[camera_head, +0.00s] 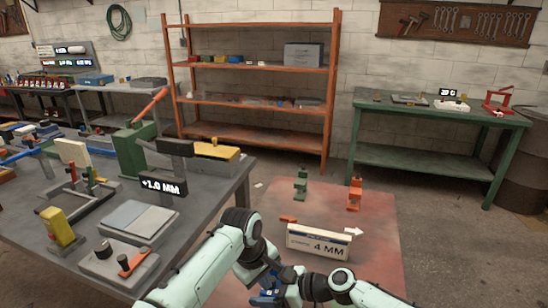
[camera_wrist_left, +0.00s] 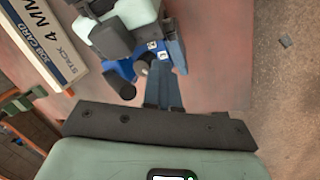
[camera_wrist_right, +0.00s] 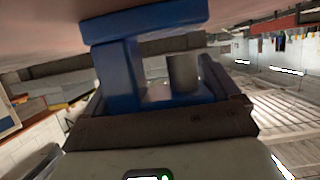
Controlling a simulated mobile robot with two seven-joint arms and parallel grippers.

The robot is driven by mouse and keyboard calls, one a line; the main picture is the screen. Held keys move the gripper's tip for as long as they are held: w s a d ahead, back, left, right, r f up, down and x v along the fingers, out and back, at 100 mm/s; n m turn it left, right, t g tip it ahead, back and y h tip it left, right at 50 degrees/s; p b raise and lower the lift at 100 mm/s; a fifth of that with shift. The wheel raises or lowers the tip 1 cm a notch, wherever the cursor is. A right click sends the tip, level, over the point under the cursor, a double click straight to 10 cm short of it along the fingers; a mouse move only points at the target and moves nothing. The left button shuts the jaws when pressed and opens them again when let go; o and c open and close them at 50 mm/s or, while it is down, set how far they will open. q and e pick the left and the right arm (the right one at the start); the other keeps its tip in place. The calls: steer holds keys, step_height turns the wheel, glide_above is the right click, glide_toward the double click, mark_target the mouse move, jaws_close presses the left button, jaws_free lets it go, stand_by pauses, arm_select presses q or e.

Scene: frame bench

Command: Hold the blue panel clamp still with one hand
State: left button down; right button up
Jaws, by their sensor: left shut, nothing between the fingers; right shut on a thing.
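The blue panel clamp (camera_head: 264,297) is at the bottom edge of the head view, partly hidden by my grippers. In the right wrist view the blue clamp (camera_wrist_right: 118,72) fills the space in front of the palm, and my right gripper (camera_head: 284,281) is shut on it. In the left wrist view the blue clamp (camera_wrist_left: 122,72) shows beside the fingers of my left gripper (camera_wrist_left: 164,82). These fingers are shut with nothing between them. They are close to the clamp; whether they touch it I cannot tell.
A "4 MM" job card (camera_head: 318,243) stands on the reddish bench top (camera_head: 375,255) just beyond my grippers. A green clamp (camera_head: 302,184) and an orange clamp (camera_head: 355,194) stand farther back. A grey table (camera_head: 190,235) with fixtures lies to the left.

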arm_select(q)
steer(key=shift+w+a, duration=0.1)
steer(key=shift+w, duration=0.1)
arm_select(e)
steer(key=shift+s+a+r, duration=0.1)
steer(key=shift+a, duration=0.05)
arm_select(q)
steer(key=shift+s, duration=0.1)
steer(key=w+d+v, duration=0.1)
steer(key=v, duration=0.4)
steer(key=shift+s+a+r, duration=0.35)
steer(key=shift+r, duration=0.2)
arm_select(e)
steer(key=o, duration=1.1)
steer(key=shift+c, duration=0.2)
